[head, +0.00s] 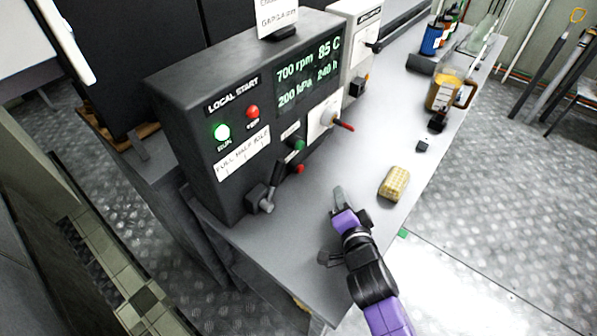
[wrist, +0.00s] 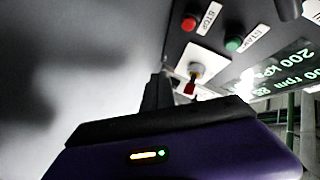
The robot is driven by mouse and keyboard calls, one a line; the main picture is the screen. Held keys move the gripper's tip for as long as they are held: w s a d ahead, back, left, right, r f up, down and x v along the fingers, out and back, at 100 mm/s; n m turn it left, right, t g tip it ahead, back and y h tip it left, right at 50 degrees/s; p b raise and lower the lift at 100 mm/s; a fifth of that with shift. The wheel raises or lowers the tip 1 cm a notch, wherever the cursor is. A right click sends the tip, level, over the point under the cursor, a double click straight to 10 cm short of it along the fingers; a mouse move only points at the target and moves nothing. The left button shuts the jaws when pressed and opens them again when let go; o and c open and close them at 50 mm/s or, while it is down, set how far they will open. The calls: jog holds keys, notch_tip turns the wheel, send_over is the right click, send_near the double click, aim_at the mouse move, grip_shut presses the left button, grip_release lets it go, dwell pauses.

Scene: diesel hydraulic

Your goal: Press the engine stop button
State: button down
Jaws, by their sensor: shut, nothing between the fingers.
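A dark grey control cabinet (head: 195,95) stands on the bench. Low on its front, a small red button (head: 299,169) sits below a green button (head: 299,145). In the wrist view the red button (wrist: 188,23) has a label reading STOP, and the green button (wrist: 233,44) has one that appears to read START. My gripper (head: 339,192) is shut and empty over the bench, in front of the cabinet and apart from both buttons. Its fingers (wrist: 158,88) also show in the wrist view, below the red button in the picture.
A red-handled switch (head: 345,126) juts out right of the buttons, and a grey lever (head: 267,203) juts out at lower left. A yellow sponge (head: 394,184), a small dark block (head: 422,146) and an amber-filled jug (head: 447,92) stand on the bench (head: 310,240).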

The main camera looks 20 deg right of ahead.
aim_at(300, 169)
jog(key=shift+m, duration=0.3)
jog(key=w+a, duration=0.1)
jog(key=w, duration=0.1)
jog(key=w+a+b, duration=0.1)
jog(key=w+a, duration=0.1)
jog(key=w+a+b, duration=0.1)
jog(key=shift+w+a+f, duration=0.15)
jog(key=shift+w, duration=0.25)
jog(key=shift+w+a+b, duration=0.45)
jog(key=shift+w+b, duration=0.15)
dwell(1.5)
jog(key=shift+w+a, duration=0.1)
jog(key=shift+w, duration=0.05)
jog(key=shift+w+a+b, duration=0.15)
jog(key=shift+w+b, duration=0.05)
jog(key=shift+b, duration=0.4)
